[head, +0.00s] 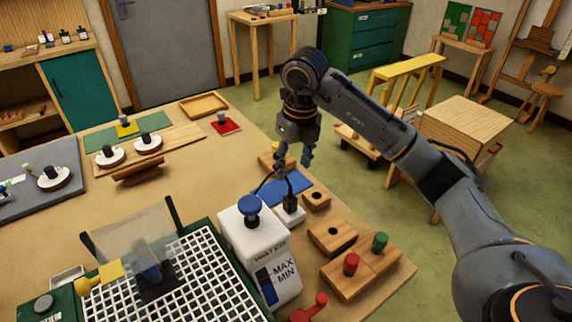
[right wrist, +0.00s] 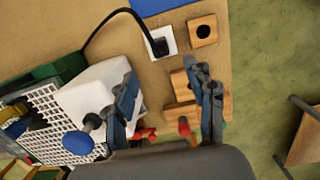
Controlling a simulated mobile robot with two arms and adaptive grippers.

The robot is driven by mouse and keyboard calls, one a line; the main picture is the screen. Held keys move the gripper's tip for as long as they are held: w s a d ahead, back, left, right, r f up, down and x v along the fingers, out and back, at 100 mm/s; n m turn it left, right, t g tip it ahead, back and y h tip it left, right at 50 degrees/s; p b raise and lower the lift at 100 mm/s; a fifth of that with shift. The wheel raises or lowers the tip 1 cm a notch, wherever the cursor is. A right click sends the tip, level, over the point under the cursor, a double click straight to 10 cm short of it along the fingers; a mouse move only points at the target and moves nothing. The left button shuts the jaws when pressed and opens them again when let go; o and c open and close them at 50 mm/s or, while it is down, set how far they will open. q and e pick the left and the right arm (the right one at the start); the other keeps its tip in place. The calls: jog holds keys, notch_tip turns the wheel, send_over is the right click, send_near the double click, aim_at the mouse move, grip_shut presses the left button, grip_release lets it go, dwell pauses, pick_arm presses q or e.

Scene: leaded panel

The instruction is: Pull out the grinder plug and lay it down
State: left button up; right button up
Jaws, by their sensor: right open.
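The black grinder plug (right wrist: 160,46) sits in a white socket block (right wrist: 170,32), with its black cable curving off to the left. In the head view, the plug (head: 291,201) stands in the block close to the white tank. The grinder (head: 215,270) has a white grid top and green sides. My right gripper (head: 293,160) hangs above and behind the plug in the head view, fingers pointing down. It is open and empty. In the right wrist view its fingers (right wrist: 166,80) are spread, with the plug beyond the tips and apart from them. My left gripper is out of view.
The white tank (head: 262,245) with a blue knob stands left of the socket. Wooden blocks (head: 333,235), a red knob (head: 351,263) and a green knob (head: 380,242) stand to the right. A blue mat (head: 285,187) lies behind. Bare tabletop (head: 190,205) lies left.

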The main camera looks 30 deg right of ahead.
jog(key=p, duration=0.2)
send_over(291, 198)
jog(key=f, duration=0.5)
jog(key=shift+s+d+f, duration=0.1)
jog(key=shift+s+f, duration=0.2)
jog(key=shift+s, duration=0.05)
jog(key=f, duration=0.4)
jog(key=w+f+p, duration=0.1)
jog(key=f, duration=0.1)
jog(key=shift+f, duration=0.3)
jog(key=shift+w+f, duration=0.1)
jog(key=shift+f, duration=0.4)
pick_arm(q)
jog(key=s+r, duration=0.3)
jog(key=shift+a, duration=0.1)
pick_arm(e)
grip_shut()
